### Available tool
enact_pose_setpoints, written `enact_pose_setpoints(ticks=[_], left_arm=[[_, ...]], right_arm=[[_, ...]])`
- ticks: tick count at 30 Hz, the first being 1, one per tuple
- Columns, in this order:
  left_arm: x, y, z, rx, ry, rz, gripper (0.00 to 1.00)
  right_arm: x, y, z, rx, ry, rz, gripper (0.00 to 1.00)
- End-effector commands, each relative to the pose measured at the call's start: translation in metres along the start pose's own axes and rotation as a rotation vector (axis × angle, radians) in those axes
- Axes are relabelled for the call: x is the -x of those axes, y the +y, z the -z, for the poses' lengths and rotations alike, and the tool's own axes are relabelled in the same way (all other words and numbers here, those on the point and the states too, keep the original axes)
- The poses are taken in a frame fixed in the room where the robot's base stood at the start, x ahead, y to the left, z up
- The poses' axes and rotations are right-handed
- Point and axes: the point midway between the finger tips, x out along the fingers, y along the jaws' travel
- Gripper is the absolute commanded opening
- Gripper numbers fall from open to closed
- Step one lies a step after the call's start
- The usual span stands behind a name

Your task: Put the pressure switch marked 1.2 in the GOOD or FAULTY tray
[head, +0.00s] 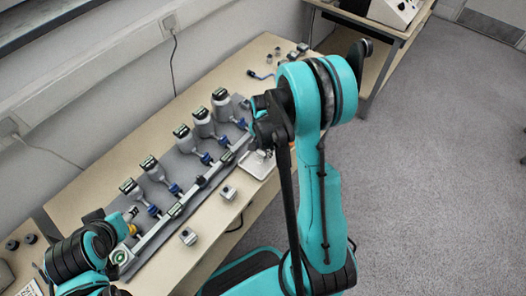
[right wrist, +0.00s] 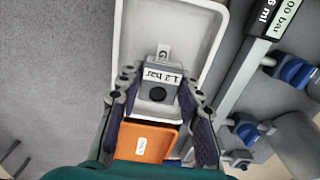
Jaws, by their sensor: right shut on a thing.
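The pressure switch (right wrist: 158,92) marked 1.2 bar is a grey block with a dark round hole, seen in the right wrist view. My right gripper (right wrist: 154,108) is shut on it, one dark finger at each side. It is over a white tray (right wrist: 210,50), whose label begins with G and is partly hidden behind the switch. Whether the switch touches the tray floor is unclear. In the head view the white tray (head: 261,174) lies at the bench's right edge, below my right gripper (head: 259,150). My left gripper (head: 127,220) is at lower left, its fingers unclear.
An orange part (right wrist: 146,143) with a small white label sits below the switch in the right wrist view. A long rail (head: 150,238) with several gauges runs along the bench. Two small grey blocks (head: 228,193) (head: 188,236) stand near the front edge. Grey floor lies right.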

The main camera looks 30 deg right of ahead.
Motion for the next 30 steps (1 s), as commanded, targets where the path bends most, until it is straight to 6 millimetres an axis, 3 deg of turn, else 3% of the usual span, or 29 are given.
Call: enact_pose_setpoints(ticks=[4, 5, 7, 19, 23, 30], left_arm=[[-0.004, 0.0, -0.003, 0.0, 0.0, 0.0, 0.47], [-0.004, 0.0, -0.003, 0.0, 0.0, 0.0, 0.47], [-0.003, 0.0, -0.002, 0.0, 0.0, 0.0, 0.47], [0.002, 0.0, 0.001, 0.0, 0.0, 0.0, 0.47], [0.009, 0.0, 0.006, 0.0, 0.0, 0.0, 0.47], [0.026, 0.0, 0.018, 0.0, 0.0, 0.0, 0.47]], right_arm=[[-0.004, 0.0, 0.0, 0.0, 0.0, 0.0, 0.0], [-0.004, 0.0, 0.0, 0.0, 0.0, 0.0, 0.38], [-0.003, 0.0, 0.0, 0.0, 0.0, 0.0, 0.56], [0.003, 0.0, 0.0, 0.0, 0.0, 0.0, 0.56], [0.024, 0.0, 0.0, 0.0, 0.0, 0.0, 0.56], [0.08, 0.0, 0.0, 0.0, 0.0, 0.0, 0.56]])
